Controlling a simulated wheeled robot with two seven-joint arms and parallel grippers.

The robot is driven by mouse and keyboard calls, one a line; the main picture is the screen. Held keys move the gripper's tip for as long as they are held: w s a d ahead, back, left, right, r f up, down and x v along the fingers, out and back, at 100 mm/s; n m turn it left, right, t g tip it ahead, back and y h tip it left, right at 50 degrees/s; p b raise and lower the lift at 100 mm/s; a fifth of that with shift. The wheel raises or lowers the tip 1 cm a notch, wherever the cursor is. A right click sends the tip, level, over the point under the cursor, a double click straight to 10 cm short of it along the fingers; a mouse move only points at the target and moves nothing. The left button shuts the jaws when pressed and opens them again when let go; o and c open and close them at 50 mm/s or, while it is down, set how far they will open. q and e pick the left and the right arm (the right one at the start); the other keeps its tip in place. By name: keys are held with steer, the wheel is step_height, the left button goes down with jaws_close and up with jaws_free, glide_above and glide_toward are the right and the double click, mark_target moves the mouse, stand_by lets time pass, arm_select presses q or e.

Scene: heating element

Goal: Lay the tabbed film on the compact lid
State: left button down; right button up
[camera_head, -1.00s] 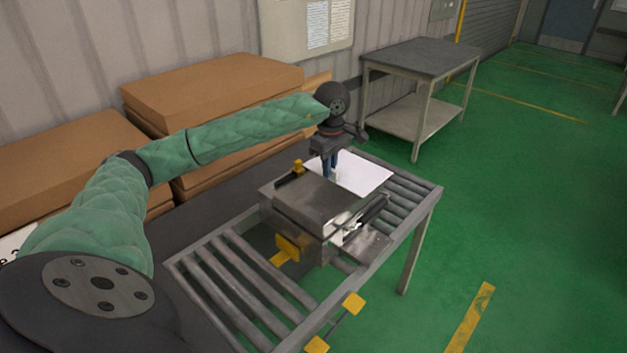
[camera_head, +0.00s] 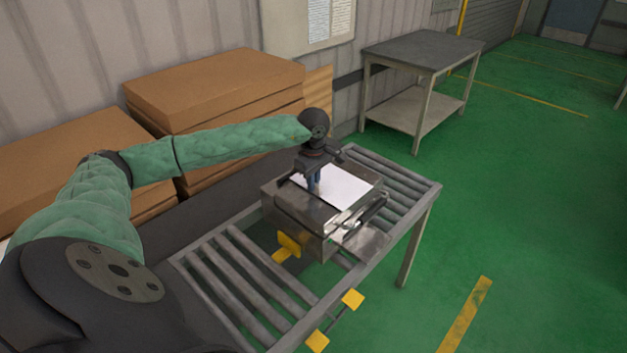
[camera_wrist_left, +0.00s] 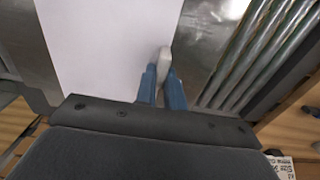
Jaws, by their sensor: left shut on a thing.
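The white film (camera_head: 345,185) is over the top of the metal box, whose lid (camera_head: 300,203) shows along the film's front left. In the left wrist view the film (camera_wrist_left: 110,45) fills the upper middle, with a pale tab (camera_wrist_left: 163,62) at its edge. My left gripper (camera_head: 314,186) is above the box's left part. Its blue fingers (camera_wrist_left: 161,85) are shut on the tab. I cannot tell whether the film touches the lid or hangs just above it. My right gripper is not in view.
The box stands on a roller conveyor (camera_head: 235,270) with yellow brackets (camera_head: 288,245) at its front. Stacked cardboard (camera_head: 215,85) lies behind on the left. A grey table (camera_head: 420,50) stands at the back, with open green floor on the right.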

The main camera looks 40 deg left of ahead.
arm_select(q)
steer(key=shift+f, duration=0.15)
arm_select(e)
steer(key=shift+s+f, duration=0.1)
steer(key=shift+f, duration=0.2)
arm_select(q)
steer(key=shift+f, duration=0.1)
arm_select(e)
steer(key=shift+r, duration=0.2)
arm_select(q)
steer(key=c, duration=1.6)
jaws_free()
steer(key=shift+o, duration=0.5)
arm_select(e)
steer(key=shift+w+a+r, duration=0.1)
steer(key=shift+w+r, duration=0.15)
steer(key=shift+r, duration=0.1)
